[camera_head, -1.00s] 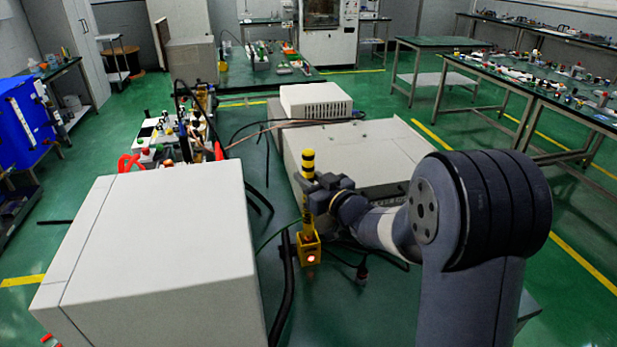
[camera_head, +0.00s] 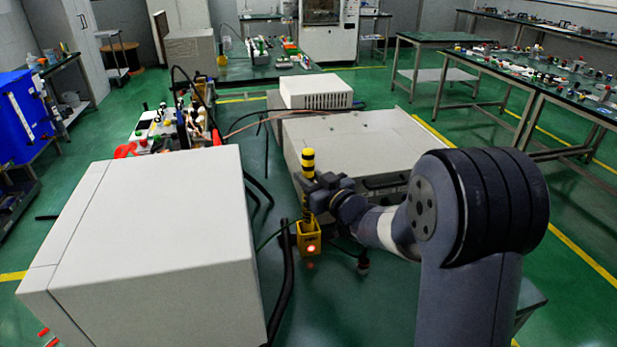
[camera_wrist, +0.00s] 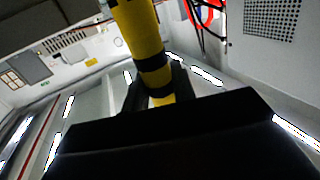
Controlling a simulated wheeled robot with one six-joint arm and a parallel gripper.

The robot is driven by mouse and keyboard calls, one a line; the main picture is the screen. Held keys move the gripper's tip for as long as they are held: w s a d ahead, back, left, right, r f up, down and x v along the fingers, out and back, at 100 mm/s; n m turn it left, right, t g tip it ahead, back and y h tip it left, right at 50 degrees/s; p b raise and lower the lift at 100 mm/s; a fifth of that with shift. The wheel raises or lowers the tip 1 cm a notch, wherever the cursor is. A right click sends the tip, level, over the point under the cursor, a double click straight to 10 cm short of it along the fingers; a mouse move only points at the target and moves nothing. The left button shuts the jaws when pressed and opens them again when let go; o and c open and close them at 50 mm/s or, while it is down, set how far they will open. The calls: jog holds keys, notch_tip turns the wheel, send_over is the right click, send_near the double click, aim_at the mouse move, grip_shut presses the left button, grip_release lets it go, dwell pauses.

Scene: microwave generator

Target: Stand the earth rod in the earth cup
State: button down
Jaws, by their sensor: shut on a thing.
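The earth rod (camera_head: 308,163) is yellow with black bands and stands about upright in the head view. My gripper (camera_head: 313,188) is shut on it at mid-height. The wrist view also shows the banded rod (camera_wrist: 140,30) between the fingers of my gripper (camera_wrist: 158,88). The earth cup (camera_head: 309,239) is a small yellow square holder with a glowing red light on its front. The rod's lower part lines up with the cup's mouth. I cannot tell how deep its end sits inside.
A large pale cabinet (camera_head: 150,240) fills the left front. A thick black cable (camera_head: 286,280) runs beside the cup. A dark plug (camera_head: 363,264) lies right of the cup.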

jog(key=shift+f+b, duration=0.45)
jog(key=shift+b, duration=0.05)
jog(key=c, duration=1.1)
grip_release()
jog(key=shift+d, duration=0.1)
jog(key=b+v, duration=0.1)
jog(key=v, duration=0.9)
jog(key=shift+s+d, duration=0.25)
jog(key=shift+s, duration=0.05)
